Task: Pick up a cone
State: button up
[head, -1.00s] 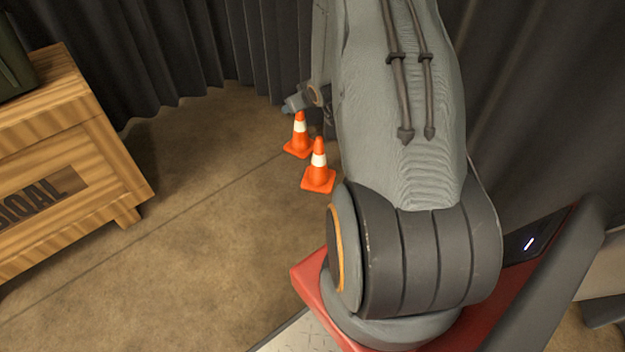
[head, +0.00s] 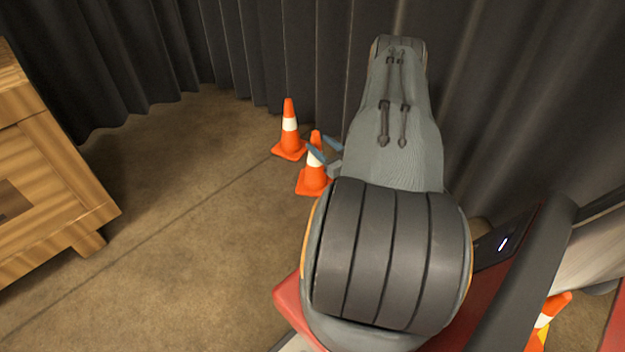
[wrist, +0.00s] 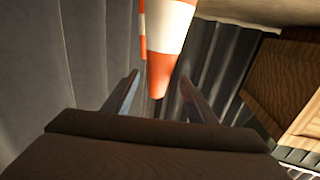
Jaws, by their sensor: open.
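Two orange and white cones stand upright on the floor: a nearer cone (head: 312,183) and a farther cone (head: 289,145) behind it to the left. My gripper (head: 325,147) is open at the upper part of the nearer cone, with a finger crossing in front of it. In the wrist view a cone (wrist: 167,38) appears narrow end down, its orange tip between the two fingers of my gripper (wrist: 160,78). Gaps show on both sides of the tip. A second cone (wrist: 141,30) shows partly behind it.
A wooden crate (head: 50,180) stands at the left, with clear floor between it and the cones. Dark curtains (head: 240,50) hang close behind the cones and my arm. Another cone (head: 548,318) is partly visible at the lower right.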

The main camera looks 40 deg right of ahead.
jog(key=w+d+b, duration=0.1)
jog(key=w+b, duration=0.2)
jog(key=w, duration=0.4)
jog(key=shift+w+b, duration=0.2)
jog(key=shift+b, duration=0.2)
jog(key=shift+d+r, duration=0.1)
jog(key=shift+r, duration=0.05)
grip_shut()
